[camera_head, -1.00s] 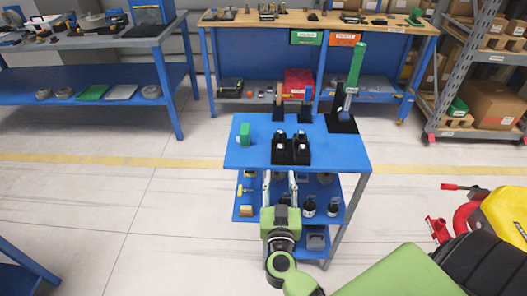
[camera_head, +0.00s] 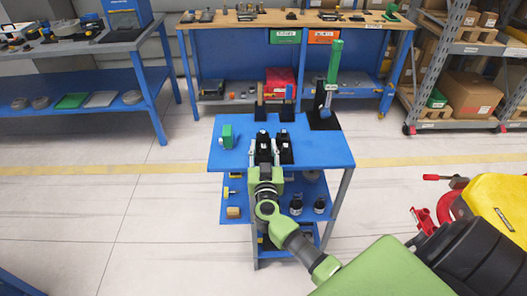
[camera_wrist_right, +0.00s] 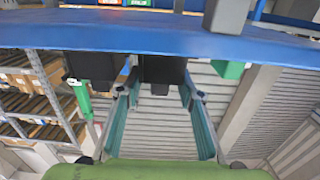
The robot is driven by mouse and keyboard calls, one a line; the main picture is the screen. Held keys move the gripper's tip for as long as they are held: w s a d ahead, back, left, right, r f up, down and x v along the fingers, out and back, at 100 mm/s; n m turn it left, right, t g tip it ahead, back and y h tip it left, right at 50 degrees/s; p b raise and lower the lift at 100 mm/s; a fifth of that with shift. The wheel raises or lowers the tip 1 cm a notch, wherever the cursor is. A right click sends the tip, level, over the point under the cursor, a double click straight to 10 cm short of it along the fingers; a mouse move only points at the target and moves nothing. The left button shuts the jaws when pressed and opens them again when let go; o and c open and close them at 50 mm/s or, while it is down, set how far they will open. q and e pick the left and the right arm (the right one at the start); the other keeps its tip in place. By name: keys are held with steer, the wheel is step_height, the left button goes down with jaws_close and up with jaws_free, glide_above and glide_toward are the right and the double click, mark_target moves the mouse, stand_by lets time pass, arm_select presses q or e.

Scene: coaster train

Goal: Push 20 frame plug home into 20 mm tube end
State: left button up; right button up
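My right gripper (camera_head: 266,151) is at the front edge of the blue cart top (camera_head: 330,150). In the right wrist view its two teal fingers (camera_wrist_right: 160,92) are open and well apart. A black fixture block (camera_wrist_right: 162,69) shows between and beyond the fingertips; I cannot tell whether they touch it. In the head view two black fixtures (camera_head: 285,152) stand side by side there, with small pale tops. The tube end and the frame plug are too small to tell apart from these fixtures. My left gripper is not in view.
A tall green and blue-grey tool (camera_head: 333,65) stands on a black base at the cart's back right. A green block (camera_head: 227,137) sits at the left. Dark bottles (camera_head: 296,206) stand on the shelf below. A workbench (camera_head: 295,18) stands behind.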

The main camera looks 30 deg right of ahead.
mark_target(264, 146)
steer(key=shift+c, duration=0.4)
jaws_close()
steer(key=shift+r, duration=0.1)
steer(key=shift+r+p, duration=0.3)
steer(key=shift+r, duration=0.25)
step_height(264, 146, up, 2)
steer(key=shift+r+p, duration=0.25)
steer(key=shift+p, duration=0.4)
steer(key=s+a+r+p, duration=0.1)
steer(key=s+a+r, duration=0.1)
steer(key=s+r, duration=0.2)
steer(key=s+a+r+p, duration=0.2)
steer(key=s+r, duration=0.3)
steer(key=s, duration=0.4)
steer(key=shift+a+r, duration=0.15)
steer(key=shift+a, duration=0.65)
steer(key=shift+w, duration=0.1)
